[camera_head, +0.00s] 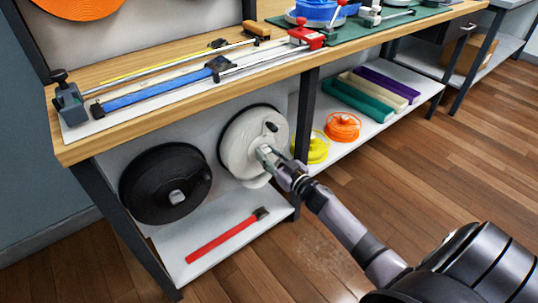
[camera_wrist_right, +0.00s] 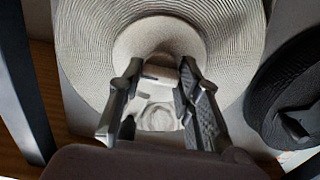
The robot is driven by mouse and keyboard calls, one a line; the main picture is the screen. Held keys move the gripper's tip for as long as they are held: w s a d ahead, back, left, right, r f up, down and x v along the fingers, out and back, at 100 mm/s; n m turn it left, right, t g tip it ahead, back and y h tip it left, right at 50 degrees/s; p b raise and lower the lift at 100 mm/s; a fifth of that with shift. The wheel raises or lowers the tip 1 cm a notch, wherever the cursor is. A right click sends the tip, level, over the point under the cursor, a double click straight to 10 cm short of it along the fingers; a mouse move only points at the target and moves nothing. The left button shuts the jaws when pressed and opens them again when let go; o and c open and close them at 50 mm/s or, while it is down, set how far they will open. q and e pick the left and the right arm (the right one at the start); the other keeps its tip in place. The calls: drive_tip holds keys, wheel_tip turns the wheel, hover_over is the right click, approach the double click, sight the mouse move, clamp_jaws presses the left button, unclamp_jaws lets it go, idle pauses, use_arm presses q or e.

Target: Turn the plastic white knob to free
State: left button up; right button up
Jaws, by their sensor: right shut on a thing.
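The white reel (camera_head: 236,132) is mounted upright below the bench, and it fills much of the right wrist view (camera_wrist_right: 85,60). Its white plastic knob (camera_wrist_right: 158,82) is at the reel's centre; in the head view the gripper largely hides it. My right gripper (camera_head: 267,158) reaches in from the lower right. In the wrist view its two fingers (camera_wrist_right: 160,75) stand on either side of the knob, shut on it. The knob's exact turn angle is hard to tell. My left gripper is not in view.
A black reel (camera_head: 150,190) hangs left of the white one. A red strap (camera_head: 222,238) lies on the lower shelf (camera_head: 195,222). The bench leg (camera_head: 304,115) stands just right of the white reel. Yellow (camera_head: 318,150) and orange (camera_head: 342,126) spools sit beyond it.

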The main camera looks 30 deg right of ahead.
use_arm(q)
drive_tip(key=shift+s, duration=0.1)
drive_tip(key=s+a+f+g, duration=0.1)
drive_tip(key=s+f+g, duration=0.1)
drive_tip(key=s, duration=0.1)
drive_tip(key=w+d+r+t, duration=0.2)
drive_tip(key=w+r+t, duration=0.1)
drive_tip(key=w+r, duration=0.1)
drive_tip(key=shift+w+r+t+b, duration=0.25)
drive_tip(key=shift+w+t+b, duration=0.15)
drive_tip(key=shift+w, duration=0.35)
use_arm(e)
drive_tip(key=shift+n, duration=8.9)
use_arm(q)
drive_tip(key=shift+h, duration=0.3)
use_arm(e)
drive_tip(key=o, duration=1.1)
